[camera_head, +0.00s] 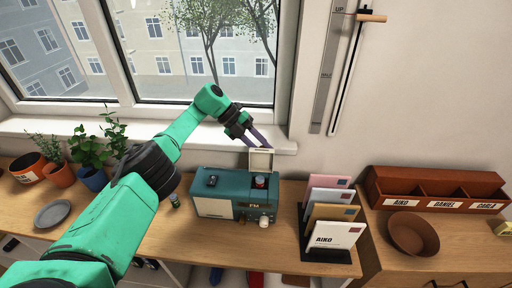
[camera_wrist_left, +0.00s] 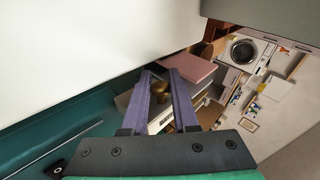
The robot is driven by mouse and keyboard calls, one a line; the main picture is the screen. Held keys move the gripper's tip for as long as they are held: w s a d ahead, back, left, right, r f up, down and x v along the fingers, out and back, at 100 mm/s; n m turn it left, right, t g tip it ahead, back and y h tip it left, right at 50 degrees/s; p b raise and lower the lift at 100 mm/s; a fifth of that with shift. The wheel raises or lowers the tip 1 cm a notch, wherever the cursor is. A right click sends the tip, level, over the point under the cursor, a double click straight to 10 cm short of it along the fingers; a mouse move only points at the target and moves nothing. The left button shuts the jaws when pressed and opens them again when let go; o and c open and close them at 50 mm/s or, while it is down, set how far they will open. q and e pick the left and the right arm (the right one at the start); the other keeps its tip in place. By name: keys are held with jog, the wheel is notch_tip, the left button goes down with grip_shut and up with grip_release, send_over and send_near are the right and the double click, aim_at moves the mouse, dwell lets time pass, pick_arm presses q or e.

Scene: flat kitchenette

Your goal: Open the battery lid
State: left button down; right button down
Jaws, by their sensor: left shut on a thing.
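The teal radio (camera_head: 212,183) stands on the wooden counter below the window. Its cream battery lid (camera_head: 261,159) stands up, raised from the right part of the radio's top. My right gripper is not in view.
A letter rack (camera_head: 332,254) with several envelopes stands close to the radio's right. A brown sorter box (camera_head: 435,188) and a brown bowl (camera_head: 413,235) are farther right. Potted plants (camera_head: 92,155) and a grey plate (camera_head: 52,214) are at the left.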

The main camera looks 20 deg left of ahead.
pick_arm(q)
jog(key=shift+f, duration=0.1)
dwell(0.3)
jog(key=c, duration=0.7)
grip_release()
